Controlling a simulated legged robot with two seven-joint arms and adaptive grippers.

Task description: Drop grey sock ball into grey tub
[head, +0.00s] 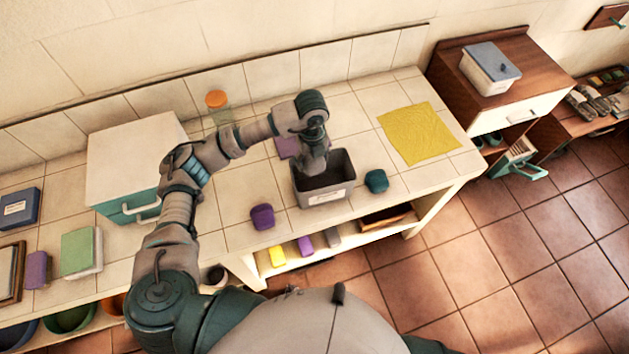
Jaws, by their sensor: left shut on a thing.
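The grey tub (324,193) stands open on the tiled counter, with a label on its front. My left gripper (313,172) points down over the tub's opening, its tips at about the level of the rim or just inside. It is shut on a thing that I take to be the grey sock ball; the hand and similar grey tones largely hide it. Whether it touches the tub I cannot tell. My right gripper is out of view.
A purple ball (262,217) lies left of the tub and a teal ball (376,181) right of it. A yellow cloth (418,133) lies farther right. A white box with a teal drawer (127,204) and an orange-lidded jar (216,100) stand left.

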